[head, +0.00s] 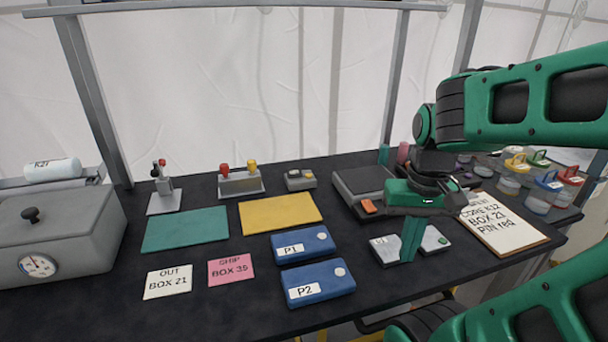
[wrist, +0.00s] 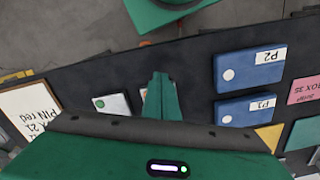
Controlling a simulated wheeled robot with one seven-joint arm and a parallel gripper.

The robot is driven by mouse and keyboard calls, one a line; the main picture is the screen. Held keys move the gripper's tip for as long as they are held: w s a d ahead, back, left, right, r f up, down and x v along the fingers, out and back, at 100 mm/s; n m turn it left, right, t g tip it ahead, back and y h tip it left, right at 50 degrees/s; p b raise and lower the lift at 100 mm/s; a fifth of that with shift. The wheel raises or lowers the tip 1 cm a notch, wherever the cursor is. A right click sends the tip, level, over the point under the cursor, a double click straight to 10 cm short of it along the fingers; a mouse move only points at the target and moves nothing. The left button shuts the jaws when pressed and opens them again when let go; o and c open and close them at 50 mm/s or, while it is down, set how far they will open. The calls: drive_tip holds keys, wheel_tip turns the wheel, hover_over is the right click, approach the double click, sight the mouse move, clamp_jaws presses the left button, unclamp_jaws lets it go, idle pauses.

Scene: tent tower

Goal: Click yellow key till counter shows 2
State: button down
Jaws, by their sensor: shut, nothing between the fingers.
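A grey box (head: 241,185) at the back of the table carries a red knob (head: 224,169) and a yellow knob (head: 252,165). Right of it is a small grey device (head: 299,182) with a dark patch and a small yellowish patch on top. Which of these is the yellow key and which the counter I cannot tell; no number is readable. My gripper (head: 411,240) is shut and empty, fingers down, over the small grey boxes at the right, well right of both devices. Its fingers also show in the wrist view (wrist: 161,95).
Blue boxes P1 (head: 303,244) and P2 (head: 317,283) lie left of my gripper. Behind it is a grey scale-like device (head: 362,181) with an orange part. A clipboard (head: 501,222) lies to the right. Yellow (head: 280,214) and green (head: 186,230) mats lie flat at centre-left.

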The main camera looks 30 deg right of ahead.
drive_tip(key=shift+s+d+r, duration=0.1)
drive_tip(key=shift+s+r, duration=0.05)
drive_tip(key=shift+s, duration=0.1)
drive_tip(key=shift+r, duration=0.3)
drive_tip(key=w+d+r+n+t, duration=0.1)
drive_tip(key=w+r+t, duration=0.1)
drive_tip(key=w, duration=1)
drive_tip(key=w+r+n+t, duration=0.1)
drive_tip(key=w+t, duration=0.2)
drive_tip(key=w, duration=0.9)
wheel_tip(320, 180, up, 5)
drive_tip(key=t+y, duration=0.4)
hover_over(309, 176)
drive_tip(key=shift+s+d+f, duration=0.1)
drive_tip(key=shift+d+f, duration=0.1)
drive_tip(key=shift+d, duration=0.2)
drive_tip(key=shift+f, duration=0.1)
drive_tip(key=shift+f, duration=4.3)
drive_tip(key=shift+f, duration=0.2)
drive_tip(key=shift+s+f, duration=0.1)
drive_tip(key=shift+f, duration=0.1)
